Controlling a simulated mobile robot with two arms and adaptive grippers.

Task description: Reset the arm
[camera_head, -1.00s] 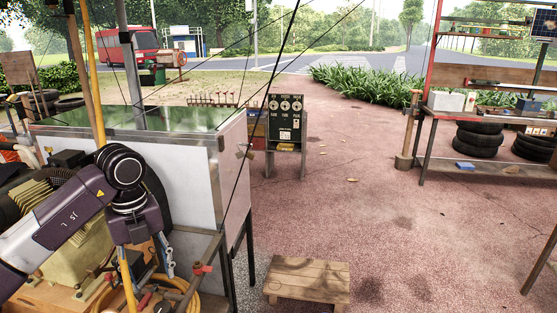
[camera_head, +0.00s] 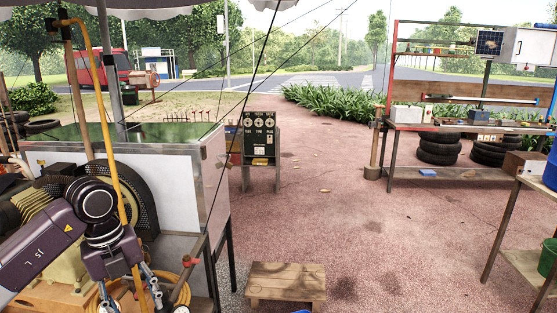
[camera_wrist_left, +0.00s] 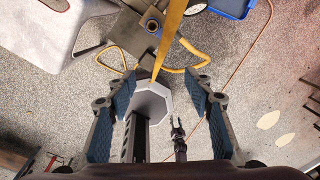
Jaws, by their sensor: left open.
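A yellow hose (camera_head: 122,185) drops from an upright pole past the arm. The hose also runs down the middle of the left wrist view (camera_wrist_left: 172,30). I cannot tell whether it touches a finger. No clear view of my right gripper is given.
A machine with a ribbed, cream-coloured body (camera_head: 40,205) and a spoked wheel crowd the left side. A low wooden stool (camera_head: 287,283) stands on the ground right of the cart. A gauge panel (camera_head: 262,145) stands behind. A workbench (camera_head: 420,126) is at right.

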